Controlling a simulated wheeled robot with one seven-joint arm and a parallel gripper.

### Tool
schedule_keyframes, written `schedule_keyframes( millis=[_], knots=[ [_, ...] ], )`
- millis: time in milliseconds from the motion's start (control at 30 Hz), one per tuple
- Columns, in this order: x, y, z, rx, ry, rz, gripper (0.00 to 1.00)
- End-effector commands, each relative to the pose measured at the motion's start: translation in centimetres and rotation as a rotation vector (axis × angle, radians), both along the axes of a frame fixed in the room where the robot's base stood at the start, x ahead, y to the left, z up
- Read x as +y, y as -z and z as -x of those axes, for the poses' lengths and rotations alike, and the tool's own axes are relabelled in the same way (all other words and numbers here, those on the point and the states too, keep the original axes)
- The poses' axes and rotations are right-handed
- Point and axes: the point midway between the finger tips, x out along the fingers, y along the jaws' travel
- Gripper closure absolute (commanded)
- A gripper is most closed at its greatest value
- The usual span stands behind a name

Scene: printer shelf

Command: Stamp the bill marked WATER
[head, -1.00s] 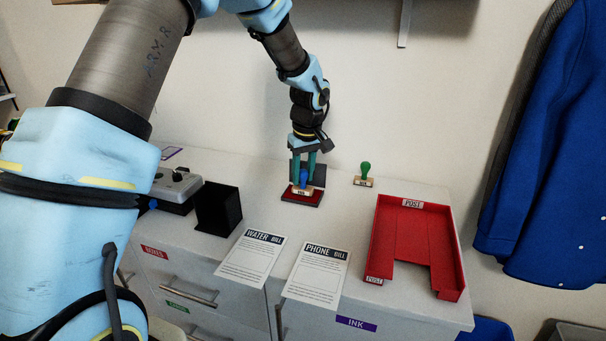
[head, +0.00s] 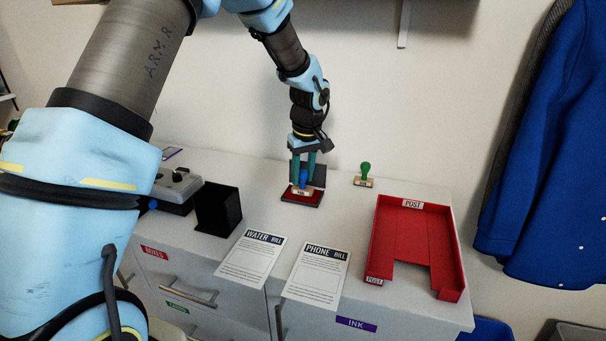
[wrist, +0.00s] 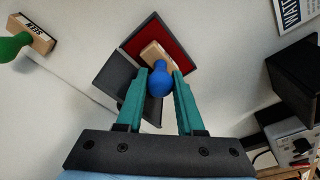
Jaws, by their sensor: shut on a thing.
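My gripper (head: 304,168) is shut on the blue-handled stamp (head: 303,182), upright over the red ink pad (head: 313,199). In the wrist view the blue knob (wrist: 155,80) sits between the teal fingers, with its wooden block over the red pad (wrist: 172,40). The stamp's base appears to rest on the pad. The pad's dark lid stands open behind it. The WATER bill (head: 252,258) lies flat near the front edge of the cabinet top. The PHONE bill (head: 317,273) lies to its right.
A green-handled stamp (head: 365,174) stands right of the pad. A red POST tray (head: 455,250) is at the right. A black holder (head: 217,210) and a grey device (head: 175,188) are at the left. The surface between pad and bills is clear.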

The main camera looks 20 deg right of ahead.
Motion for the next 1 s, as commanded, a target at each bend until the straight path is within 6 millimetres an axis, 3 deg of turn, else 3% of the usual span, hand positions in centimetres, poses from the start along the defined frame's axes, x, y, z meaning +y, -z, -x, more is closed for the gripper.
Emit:
schedule_keyframes(
  millis=[800,1000],
  knots=[
    [-0.1,-6.5,0.0,-0.003,0.0,0.002,0.99],
    [-0.1,-6.9,0.0,-0.002,0.0,0.002,0.99]
  ],
)
